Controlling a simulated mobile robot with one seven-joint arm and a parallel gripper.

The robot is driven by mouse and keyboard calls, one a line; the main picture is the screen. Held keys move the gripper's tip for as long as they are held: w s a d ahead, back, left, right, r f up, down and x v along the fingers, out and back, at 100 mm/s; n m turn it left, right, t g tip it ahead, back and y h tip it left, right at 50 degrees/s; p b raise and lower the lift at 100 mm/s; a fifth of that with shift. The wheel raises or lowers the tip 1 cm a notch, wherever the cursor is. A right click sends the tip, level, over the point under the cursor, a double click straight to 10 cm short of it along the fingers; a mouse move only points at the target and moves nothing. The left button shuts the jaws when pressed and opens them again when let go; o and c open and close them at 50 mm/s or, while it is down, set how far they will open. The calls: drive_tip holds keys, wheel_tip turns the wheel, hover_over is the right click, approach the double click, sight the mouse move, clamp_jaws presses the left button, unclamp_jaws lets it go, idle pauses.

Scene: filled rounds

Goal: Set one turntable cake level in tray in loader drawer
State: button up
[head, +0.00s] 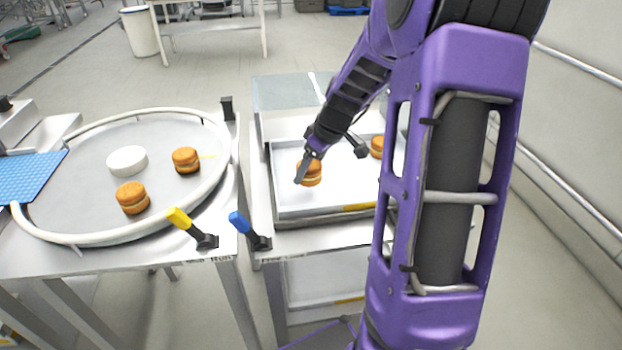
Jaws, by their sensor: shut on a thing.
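My gripper (303,170) is over the left part of the tray and shut on a filled orange-brown cake (313,178). The cake looks level and sits at or just above the tray floor; I cannot tell whether it touches. The tray (330,203) is shallow, pale and metal-rimmed, in the loader drawer. Another cake (377,147) stands in the tray further right, partly hidden by my arm. On the round turntable (85,190) at left stand two more cakes, one at the front (132,198) and one at the right (186,160).
A white round disc (127,160) lies on the turntable, and a pale raised rail (110,238) rings it. A yellow-handled lever (190,227) and a blue-handled lever (248,230) stand at the front edges. My purple arm hides the tray's right side.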

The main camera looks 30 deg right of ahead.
sight(309, 179)
drive_tip(key=shift+f, duration=1.65)
drive_tip(key=shift+b, duration=0.3)
drive_tip(key=shift+f, duration=0.25)
drive_tip(key=o, duration=0.8)
drive_tip(key=shift+r, duration=0.1)
drive_tip(key=shift+c, duration=0.2)
drive_tip(key=shift+r, duration=0.3)
drive_tip(key=p+v, duration=0.1)
drive_tip(key=v, duration=1)
drive_tip(key=shift+s+r+p, duration=0.2)
drive_tip(key=shift+r+p, duration=0.1)
drive_tip(key=shift+p, duration=0.1)
